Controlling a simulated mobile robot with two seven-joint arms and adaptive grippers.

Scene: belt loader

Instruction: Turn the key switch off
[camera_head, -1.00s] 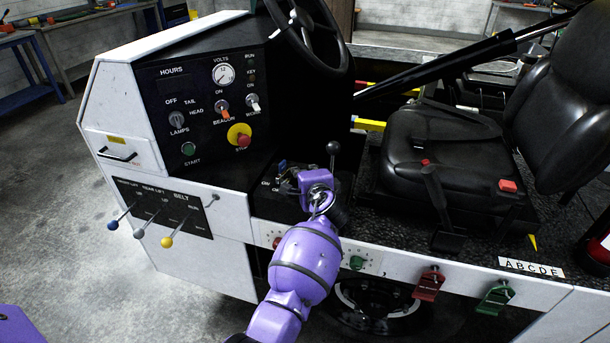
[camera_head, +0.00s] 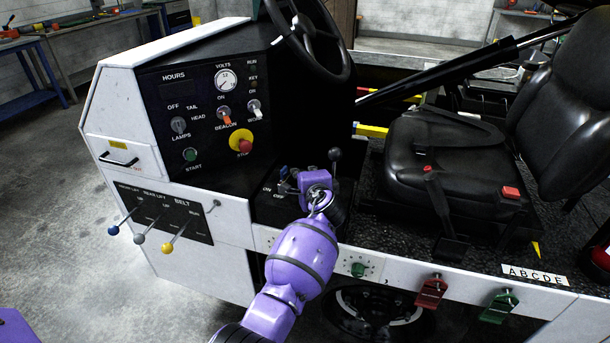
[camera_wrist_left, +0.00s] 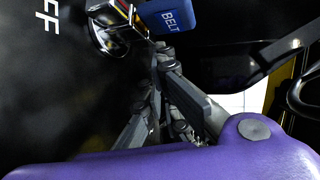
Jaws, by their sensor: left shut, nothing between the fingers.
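The key switch (camera_wrist_left: 108,38) is a round metal lock at the top left of the left wrist view, with a key in it and a blue tag marked BELT (camera_wrist_left: 170,17) beside it. In the head view the blue tag (camera_head: 283,172) shows small above the dark panel with ON and OFF lettering. My left gripper (camera_wrist_left: 160,62) is shut and empty, its fingertips just below the tag and to the right of the lock. Whether they touch the key or tag I cannot tell. The key's exact angle is unclear. My right gripper is not in view.
A black-knobbed lever (camera_head: 334,155) stands just behind my left wrist. The red stop button (camera_head: 244,146) and upright dash panel are to the left, with the steering wheel (camera_head: 310,40) above. The black seat (camera_head: 450,150) is to the right. Belt and lift levers (camera_head: 168,246) stick out at front left.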

